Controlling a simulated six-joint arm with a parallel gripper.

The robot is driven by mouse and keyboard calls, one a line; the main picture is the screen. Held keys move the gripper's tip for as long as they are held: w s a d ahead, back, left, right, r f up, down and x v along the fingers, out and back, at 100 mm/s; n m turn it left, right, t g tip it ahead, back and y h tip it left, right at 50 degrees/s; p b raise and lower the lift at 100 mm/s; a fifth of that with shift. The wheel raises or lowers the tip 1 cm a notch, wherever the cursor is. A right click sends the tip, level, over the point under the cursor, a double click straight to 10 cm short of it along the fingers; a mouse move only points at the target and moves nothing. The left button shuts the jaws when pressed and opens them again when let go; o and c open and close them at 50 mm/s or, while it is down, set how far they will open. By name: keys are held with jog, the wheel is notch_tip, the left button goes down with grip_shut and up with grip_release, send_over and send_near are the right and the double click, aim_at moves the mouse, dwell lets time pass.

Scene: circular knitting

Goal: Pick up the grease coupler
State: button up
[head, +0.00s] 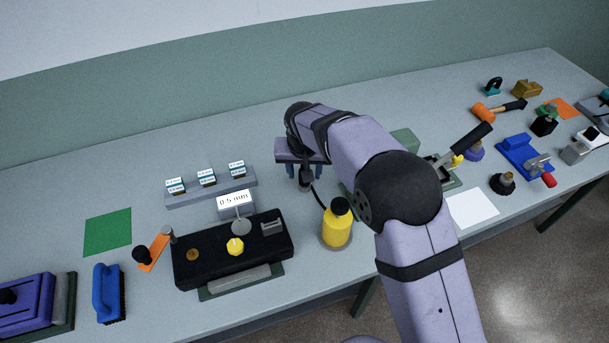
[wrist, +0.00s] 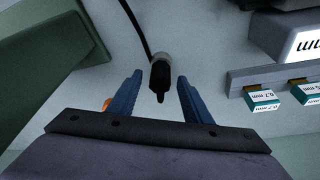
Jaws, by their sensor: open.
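The grease coupler (wrist: 160,78) is a small black fitting with a narrow tip and a grey collar, at the end of a thin black hose. In the wrist view it lies between the two blue fingers of my gripper (wrist: 160,84), with a visible gap on each side. The fingers are open and not touching it. In the head view my gripper (head: 304,171) is over the coupler (head: 305,182), which is partly hidden beneath it. How far the coupler is below the fingertips is hard to tell.
A yellow bottle (head: 337,227) with a black cap stands just in front. A black fixture (head: 190,268) with a 0.5 mm sign is to the left, and a rack of labelled small boxes (head: 211,192) is behind it. A green block (wrist: 45,65) lies beside my gripper.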

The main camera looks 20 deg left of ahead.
jog(key=shift+w+f, duration=0.15)
jog(key=shift+f, duration=0.4)
jog(key=shift+c, duration=0.7)
grip_shut()
jog(key=shift+r, duration=0.1)
